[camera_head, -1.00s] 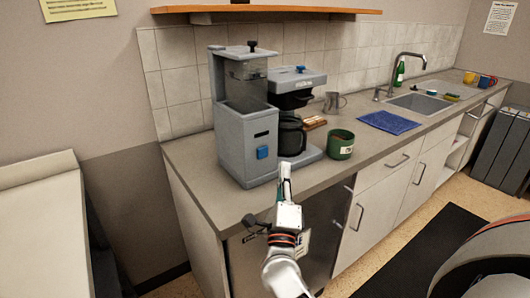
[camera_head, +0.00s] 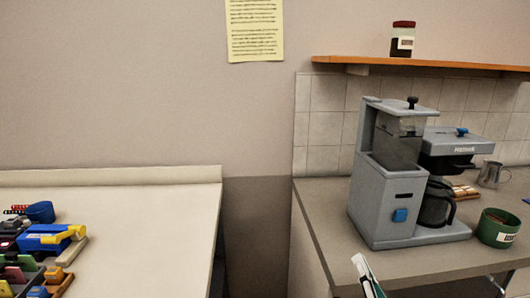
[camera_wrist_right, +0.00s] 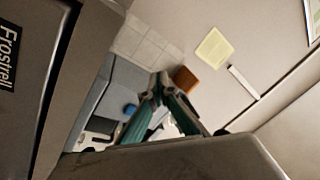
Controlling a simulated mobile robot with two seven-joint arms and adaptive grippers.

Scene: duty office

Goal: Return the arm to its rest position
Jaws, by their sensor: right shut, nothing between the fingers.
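My right gripper (camera_head: 368,272) shows at the bottom edge of the head view, only its pale and green finger end visible, in front of the counter below the coffee machine. Its green-sided fingers (camera_wrist_right: 158,92) come together at the tips in the right wrist view, with nothing held. The rest of the right arm is out of the head view. My left gripper is not in view.
The grey coffee machine (camera_head: 390,205) with its dark jug (camera_head: 437,204) stands on the counter (camera_head: 335,222). A green mug (camera_head: 497,228) and a metal pitcher (camera_head: 490,175) are beside it. At left, a pale table (camera_head: 150,215) holds a blue-and-yellow item (camera_head: 45,237) and several small things.

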